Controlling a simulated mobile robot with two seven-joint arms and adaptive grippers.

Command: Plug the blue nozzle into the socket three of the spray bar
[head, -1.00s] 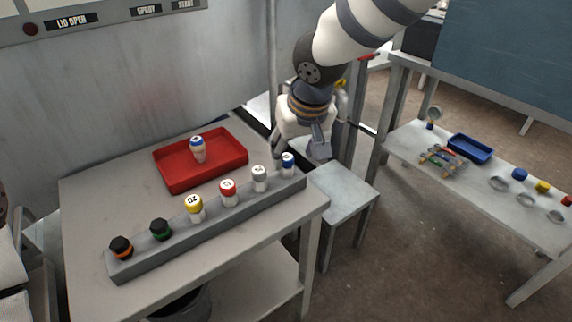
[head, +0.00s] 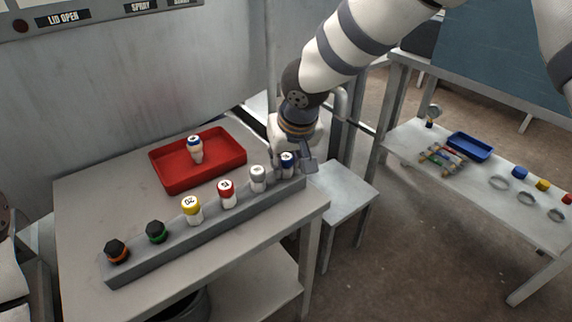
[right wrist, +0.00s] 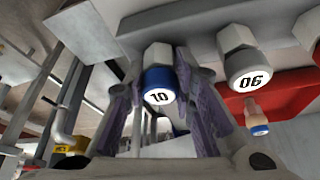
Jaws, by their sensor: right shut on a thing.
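The spray bar (head: 215,229) is a long grey rail on the table, with a row of nozzles standing along it. The blue nozzle (head: 287,160) stands at its right end. My right gripper (head: 292,165) is at that end with its fingers on either side of the nozzle. In the right wrist view the blue nozzle, marked 10 (right wrist: 160,86), sits between the purple-padded fingers, and the gripper is shut on it. My left gripper is not in view.
The grey one is close beside my right gripper. A side table (head: 470,190) with a blue tray (head: 470,146) stands at right.

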